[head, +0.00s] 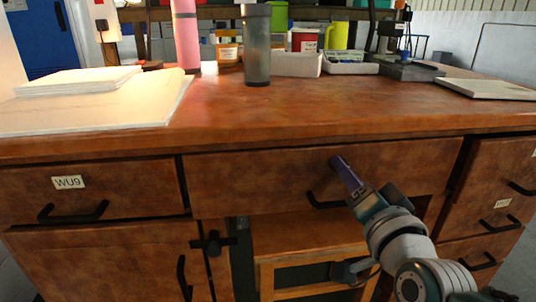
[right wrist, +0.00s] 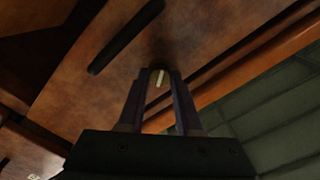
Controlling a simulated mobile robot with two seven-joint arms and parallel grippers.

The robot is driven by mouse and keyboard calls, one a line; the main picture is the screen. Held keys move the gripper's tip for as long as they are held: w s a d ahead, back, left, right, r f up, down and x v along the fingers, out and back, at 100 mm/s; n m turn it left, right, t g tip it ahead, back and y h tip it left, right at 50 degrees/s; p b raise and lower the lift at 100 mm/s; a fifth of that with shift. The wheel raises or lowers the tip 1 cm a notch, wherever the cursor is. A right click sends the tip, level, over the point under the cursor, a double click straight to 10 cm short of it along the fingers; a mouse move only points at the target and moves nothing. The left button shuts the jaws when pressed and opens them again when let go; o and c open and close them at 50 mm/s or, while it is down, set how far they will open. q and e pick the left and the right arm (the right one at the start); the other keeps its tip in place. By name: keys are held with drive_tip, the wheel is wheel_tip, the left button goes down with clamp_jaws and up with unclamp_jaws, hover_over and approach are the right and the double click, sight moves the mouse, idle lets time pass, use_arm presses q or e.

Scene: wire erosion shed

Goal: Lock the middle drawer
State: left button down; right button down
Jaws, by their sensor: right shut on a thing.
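The middle drawer (head: 260,183) is the wide brown wooden front under the desk top, and it looks shut. Its black bar handle (head: 322,202) hangs low on the front and also shows in the right wrist view (right wrist: 125,38). My right gripper (head: 338,162) reaches up from the lower right to the drawer's upper part, above the handle. In the right wrist view its fingers are closed around a small round lock knob (right wrist: 158,78) with a pale slot or bar. The exact turn of the lock is hard to tell. My left gripper is not in view.
On the desk top (head: 270,115) stand a grey tumbler (head: 257,45), a pink bottle (head: 186,35) and paper stacks (head: 90,105). The left drawer (head: 110,192) carries a WU9 label. More drawers (head: 490,185) are at right. The space below the middle drawer holds a wooden frame.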

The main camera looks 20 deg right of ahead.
drive_tip(key=m, duration=0.4)
drive_tip(key=shift+m, duration=1.5)
drive_tip(key=c, duration=0.6)
unclamp_jaws()
drive_tip(key=shift+s, duration=0.1)
